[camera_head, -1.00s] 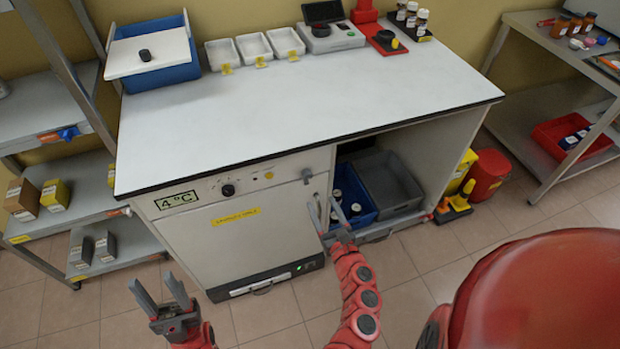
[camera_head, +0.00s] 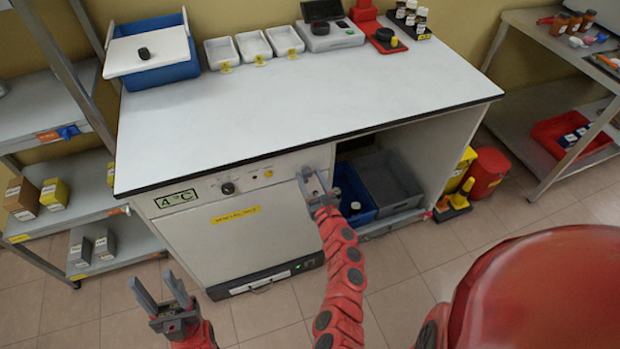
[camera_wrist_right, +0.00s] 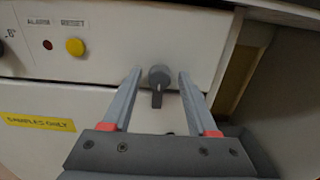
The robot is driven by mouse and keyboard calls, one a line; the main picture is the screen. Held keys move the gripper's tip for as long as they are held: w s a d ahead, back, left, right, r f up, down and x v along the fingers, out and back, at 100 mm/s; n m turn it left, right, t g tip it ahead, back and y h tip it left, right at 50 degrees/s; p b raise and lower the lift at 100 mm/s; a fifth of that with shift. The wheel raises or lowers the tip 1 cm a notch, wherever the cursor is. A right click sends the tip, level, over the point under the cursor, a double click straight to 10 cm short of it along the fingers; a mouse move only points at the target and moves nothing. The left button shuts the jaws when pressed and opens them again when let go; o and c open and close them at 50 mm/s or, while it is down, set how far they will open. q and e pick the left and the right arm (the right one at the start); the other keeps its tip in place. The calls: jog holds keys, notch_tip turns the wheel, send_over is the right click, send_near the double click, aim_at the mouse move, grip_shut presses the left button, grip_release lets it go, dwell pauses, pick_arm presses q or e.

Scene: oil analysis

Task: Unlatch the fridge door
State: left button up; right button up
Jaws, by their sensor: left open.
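The fridge door (camera_head: 240,243) is a white panel under the counter, standing closed, with a yellow label. Its latch (camera_wrist_right: 158,80) is a dark grey round knob with a short lever hanging down, at the top right of the fridge front in the right wrist view. My right gripper (camera_head: 311,182) is at the latch, which it mostly hides in the head view. In the right wrist view its two fingers (camera_wrist_right: 158,84) are open, one on each side of the latch, with gaps showing. My left gripper (camera_head: 160,290) is open and empty, low in front of the fridge.
The control panel carries a black dial (camera_head: 228,188) and a yellow reset button (camera_wrist_right: 75,46). An open bay with a blue bin (camera_head: 352,190) and a grey bin (camera_head: 390,180) lies right of the fridge. The floor in front is clear.

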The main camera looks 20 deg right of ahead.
grip_shut()
